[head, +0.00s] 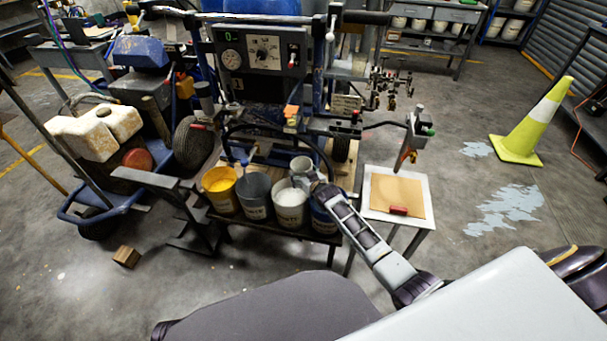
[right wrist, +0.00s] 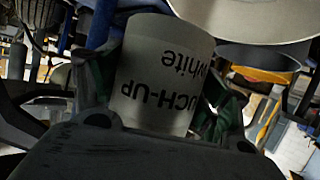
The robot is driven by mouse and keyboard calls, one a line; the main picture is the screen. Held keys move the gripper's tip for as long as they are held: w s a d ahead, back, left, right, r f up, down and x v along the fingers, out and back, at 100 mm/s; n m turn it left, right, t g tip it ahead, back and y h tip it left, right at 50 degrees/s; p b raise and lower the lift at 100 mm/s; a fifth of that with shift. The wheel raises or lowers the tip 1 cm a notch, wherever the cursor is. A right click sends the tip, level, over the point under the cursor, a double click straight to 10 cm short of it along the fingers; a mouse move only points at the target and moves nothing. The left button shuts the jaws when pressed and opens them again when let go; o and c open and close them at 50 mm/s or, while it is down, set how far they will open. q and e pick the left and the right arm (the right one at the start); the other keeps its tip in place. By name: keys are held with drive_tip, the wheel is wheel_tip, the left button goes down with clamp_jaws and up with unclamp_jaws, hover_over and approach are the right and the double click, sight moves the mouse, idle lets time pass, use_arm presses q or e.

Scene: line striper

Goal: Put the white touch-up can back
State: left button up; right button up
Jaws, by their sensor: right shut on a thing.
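The white touch-up can (right wrist: 160,75) fills the middle of the right wrist view, with the words "TOUCH-UP white" appearing upside down. My right gripper (right wrist: 158,100) is shut on it, with a finger at each side. In the head view the can (head: 301,166) shows small and pale at the end of my right arm, above or just behind the white paint bucket (head: 290,207). My right gripper (head: 311,181) is partly hidden there by its own arm. I cannot tell whether the can touches anything beneath it. My left gripper is not in view.
A yellow paint bucket (head: 219,184), a grey one (head: 254,195) and a blue one (head: 323,222) stand in the same row. The striper's control panel (head: 262,55) rises behind. A small table (head: 428,180) with cardboard and a red object stands right. A yellow cone (head: 530,130) stands farther right.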

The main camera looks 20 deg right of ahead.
drive_tip(key=shift+r+m+p, duration=0.3)
drive_tip(key=shift+r+p, duration=0.05)
drive_tip(key=shift+r, duration=0.05)
